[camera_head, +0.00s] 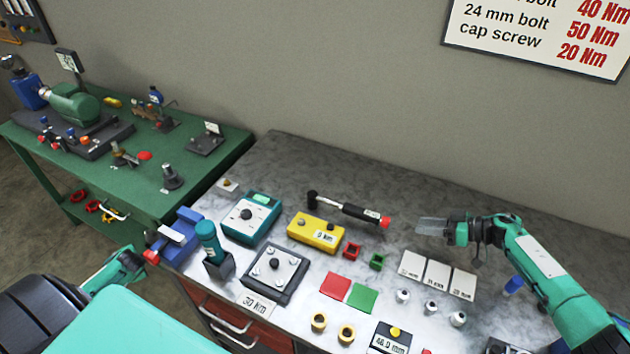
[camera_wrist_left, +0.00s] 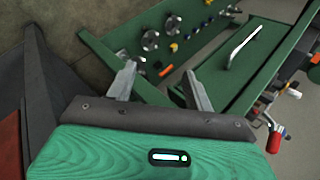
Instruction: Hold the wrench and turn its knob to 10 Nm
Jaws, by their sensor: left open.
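The torque wrench (camera_head: 355,211) lies on the grey marbled workbench (camera_head: 455,315), behind the yellow box. It has a dark head at its left end, a black grip and a red knob (camera_head: 385,221) at its right end. My right gripper (camera_head: 420,226) is just right of the red knob, apart from it, with its grey fingers pointing left. Whether these fingers are parted is not clear. My left gripper (camera_wrist_left: 158,76) is open and empty in the left wrist view, away from the wrench. In the head view only part of my left arm shows, at the lower left.
A yellow box (camera_head: 316,229) marked 0 Nm and a teal device (camera_head: 250,216) stand near the wrench. Red and green nuts, white cards (camera_head: 437,276) and several small parts lie in front. A green table (camera_head: 215,160) stands left. A sign (camera_head: 540,35) hangs on the wall.

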